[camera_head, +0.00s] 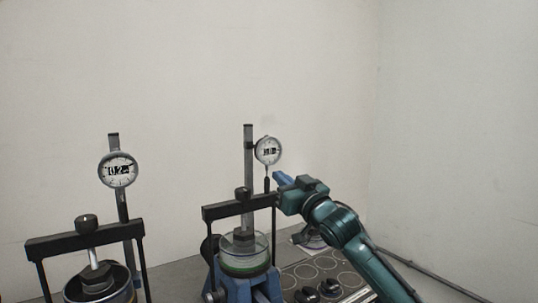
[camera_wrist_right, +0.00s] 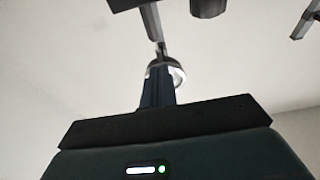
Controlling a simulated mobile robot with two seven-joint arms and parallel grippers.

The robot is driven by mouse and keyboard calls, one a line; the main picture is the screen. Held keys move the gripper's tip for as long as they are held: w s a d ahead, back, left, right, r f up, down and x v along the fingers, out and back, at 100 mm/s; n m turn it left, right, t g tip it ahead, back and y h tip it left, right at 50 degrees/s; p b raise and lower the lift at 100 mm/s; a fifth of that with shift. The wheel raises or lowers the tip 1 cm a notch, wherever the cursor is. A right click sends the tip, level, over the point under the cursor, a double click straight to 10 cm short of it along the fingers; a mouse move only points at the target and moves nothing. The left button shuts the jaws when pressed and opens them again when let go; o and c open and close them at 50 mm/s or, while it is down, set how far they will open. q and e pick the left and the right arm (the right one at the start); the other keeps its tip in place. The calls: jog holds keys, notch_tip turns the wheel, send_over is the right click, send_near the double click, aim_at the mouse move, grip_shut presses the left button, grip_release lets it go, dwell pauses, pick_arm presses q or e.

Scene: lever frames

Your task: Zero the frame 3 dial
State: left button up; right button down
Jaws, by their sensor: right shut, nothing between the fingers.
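Two lever frames with dials show in the head view; no frame numbers are readable. The right-hand dial (camera_head: 268,150) is round and white, clamped to a grey post (camera_head: 248,165), with a dark display too small to read surely. My right gripper (camera_head: 279,178) is shut and empty, its blue fingers just below and right of that dial, by its stem. In the right wrist view the shut fingers (camera_wrist_right: 158,85) point up at a round dial (camera_wrist_right: 178,74), partly hidden behind them. The left-hand dial (camera_head: 118,170) seems to read 0.2. My left gripper is out of view.
Black crossbars (camera_head: 85,241) span both frames. A clear cell with a green band (camera_head: 245,262) stands in the right frame on a blue base. Right of it lies a panel with round outlines (camera_head: 312,270) and black knobs. The space above the dials is free.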

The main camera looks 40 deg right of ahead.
jog(key=shift+r+v, duration=0.15)
jog(key=shift+v, duration=0.55)
jog(key=shift+r+v, duration=0.15)
jog(key=shift+v, duration=0.5)
